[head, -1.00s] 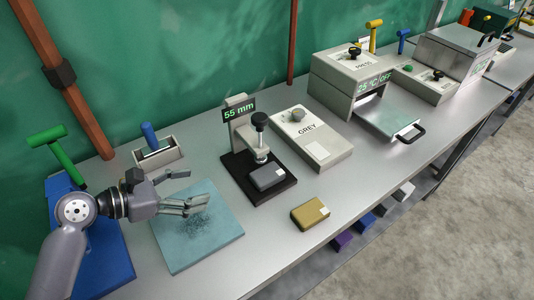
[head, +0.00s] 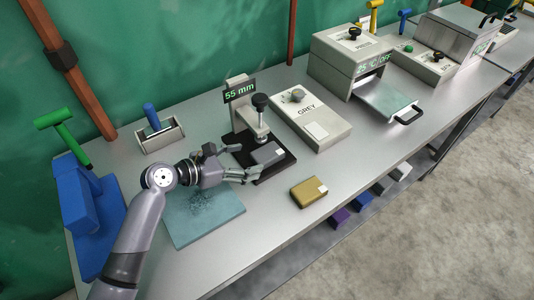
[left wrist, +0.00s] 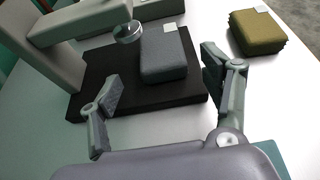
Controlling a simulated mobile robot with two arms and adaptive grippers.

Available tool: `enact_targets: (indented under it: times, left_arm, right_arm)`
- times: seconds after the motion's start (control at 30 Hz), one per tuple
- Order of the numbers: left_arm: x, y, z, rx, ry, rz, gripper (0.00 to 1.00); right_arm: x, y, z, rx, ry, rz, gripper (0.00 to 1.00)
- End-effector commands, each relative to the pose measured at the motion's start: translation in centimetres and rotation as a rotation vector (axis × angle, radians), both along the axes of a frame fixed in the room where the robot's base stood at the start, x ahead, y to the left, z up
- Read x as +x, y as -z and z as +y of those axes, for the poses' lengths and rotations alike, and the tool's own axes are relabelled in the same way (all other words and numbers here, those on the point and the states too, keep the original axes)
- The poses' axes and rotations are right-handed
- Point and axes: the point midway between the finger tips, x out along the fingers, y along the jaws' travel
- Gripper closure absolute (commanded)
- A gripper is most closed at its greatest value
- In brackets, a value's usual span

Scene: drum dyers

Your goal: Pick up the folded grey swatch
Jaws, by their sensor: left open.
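In the left wrist view the swatch (left wrist: 164,55) has a white label and sits ahead of the fingers. My left gripper (head: 243,162) is open, its fingers pointing right toward the swatch in the head view. In the left wrist view its fingers (left wrist: 160,100) are spread wide, one to each side of the swatch's line, with nothing between the tips. My right gripper is not in view.
The gauge (head: 240,100) reads 55 mm. An olive folded swatch (head: 309,191) lies to the right. A teal mat (head: 200,222) lies under my left arm. The GREY box (head: 310,118) stands behind. The bench front at the right is clear.

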Motion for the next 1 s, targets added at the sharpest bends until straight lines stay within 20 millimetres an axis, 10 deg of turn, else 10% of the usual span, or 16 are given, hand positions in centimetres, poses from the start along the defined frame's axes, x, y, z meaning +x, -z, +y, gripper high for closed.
enact_targets:
  times: [0.47, 1.0]
  left_arm:
    - [1.4, 1.3, -2.4, 0.000, -0.001, 0.000, 0.28]
    - [1.3, 1.3, -2.3, 0.001, -0.001, 0.001, 0.64]
  right_arm:
    - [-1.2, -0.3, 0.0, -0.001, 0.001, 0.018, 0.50]
    - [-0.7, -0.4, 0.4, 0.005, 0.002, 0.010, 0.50]
